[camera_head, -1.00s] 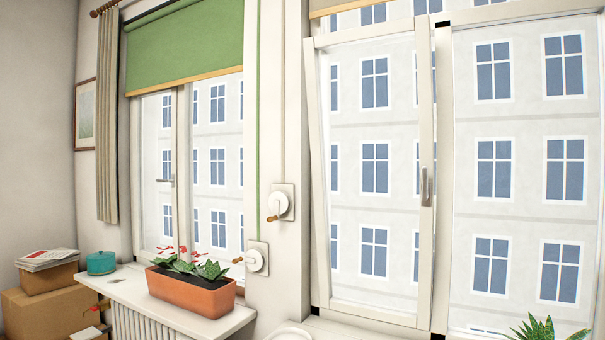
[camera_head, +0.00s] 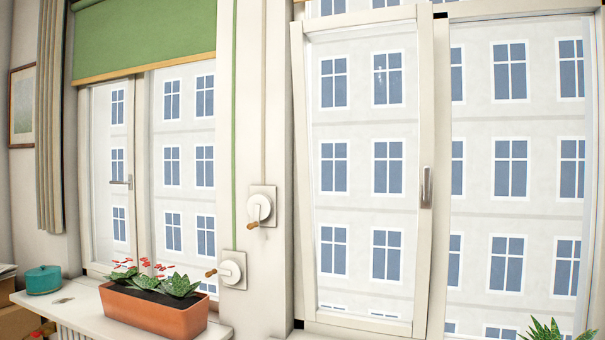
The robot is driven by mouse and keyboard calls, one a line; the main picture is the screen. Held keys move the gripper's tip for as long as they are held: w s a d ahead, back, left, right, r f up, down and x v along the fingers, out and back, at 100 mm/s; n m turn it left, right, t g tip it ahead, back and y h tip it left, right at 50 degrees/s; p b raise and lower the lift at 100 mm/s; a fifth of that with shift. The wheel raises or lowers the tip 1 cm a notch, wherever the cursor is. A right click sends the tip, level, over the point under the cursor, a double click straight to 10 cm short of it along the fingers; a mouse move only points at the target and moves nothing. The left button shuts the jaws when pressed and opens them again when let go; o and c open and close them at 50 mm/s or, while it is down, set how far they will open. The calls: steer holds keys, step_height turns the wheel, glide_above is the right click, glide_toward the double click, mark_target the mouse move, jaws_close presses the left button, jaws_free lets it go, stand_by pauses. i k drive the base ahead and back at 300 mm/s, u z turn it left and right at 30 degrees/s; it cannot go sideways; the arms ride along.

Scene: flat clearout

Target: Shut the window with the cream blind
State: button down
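The right-hand window has a white-framed sash (camera_head: 425,120) that stands ajar. It is tilted, with its top leaning into the room and a dark gap showing at the frame's top right corner and lower left. Its grey handle (camera_head: 427,187) is upright on the sash's right side. The cream blind above this window is almost wholly out of the picture at the top. The left-hand window has a green blind (camera_head: 145,38) partly lowered and a handle (camera_head: 121,183) lying level. My gripper is not in view.
Two crank winders, an upper one (camera_head: 259,208) and a lower one (camera_head: 232,270), are on the wall between the windows. A planter (camera_head: 155,312) with red flowers and a teal pot (camera_head: 43,280) stand on the left sill (camera_head: 75,310). A spiky plant (camera_head: 548,330) is at bottom right.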

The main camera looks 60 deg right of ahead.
mark_target(422, 13)
steer(key=z, duration=0.55)
steer(key=i, duration=0.9)
steer(key=z, duration=0.85)
